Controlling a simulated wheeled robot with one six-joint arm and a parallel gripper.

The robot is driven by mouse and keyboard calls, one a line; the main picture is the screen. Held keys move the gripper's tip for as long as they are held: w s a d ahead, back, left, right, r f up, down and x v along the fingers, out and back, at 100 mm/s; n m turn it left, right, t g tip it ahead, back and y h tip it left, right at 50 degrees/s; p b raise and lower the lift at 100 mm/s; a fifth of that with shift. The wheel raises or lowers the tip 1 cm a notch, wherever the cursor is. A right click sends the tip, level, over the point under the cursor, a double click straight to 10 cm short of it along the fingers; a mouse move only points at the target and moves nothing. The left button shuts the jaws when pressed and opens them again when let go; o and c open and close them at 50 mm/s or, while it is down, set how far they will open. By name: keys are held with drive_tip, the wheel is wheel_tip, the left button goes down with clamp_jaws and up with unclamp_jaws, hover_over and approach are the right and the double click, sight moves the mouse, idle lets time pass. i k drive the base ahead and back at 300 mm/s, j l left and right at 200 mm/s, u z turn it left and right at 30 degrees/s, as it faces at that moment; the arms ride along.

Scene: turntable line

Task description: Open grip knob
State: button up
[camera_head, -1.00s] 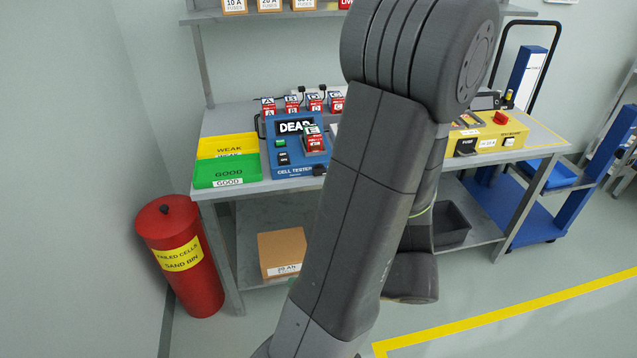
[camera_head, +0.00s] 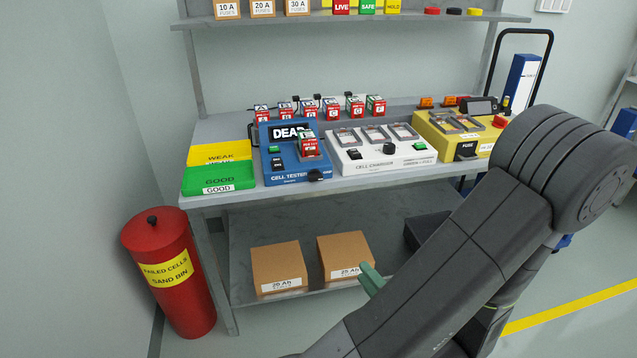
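A black knob (camera_head: 316,176) sits at the front right corner of the blue cell tester (camera_head: 268,165). Another black knob (camera_head: 390,148) is on the white cell charger (camera_head: 350,168). Nothing holds either knob. A green finger-like piece, seemingly part of my gripper (camera_head: 371,278), shows past my arm, low in the picture in front of the bench and apart from both knobs. The rest of the gripper is hidden behind my arm, so its opening does not show. The tester's display reads DEAD, and a red-labelled cell (camera_head: 309,146) sits in it.
Green GOOD and yellow WEAK trays (camera_head: 220,154) lie at the bench's left. Several cells stand behind the tester and charger. A yellow device (camera_head: 470,150) is at right.

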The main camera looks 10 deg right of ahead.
sight(315, 175)
drive_tip(key=i+j+z, duration=0.5)
drive_tip(key=i+j, duration=0.3)
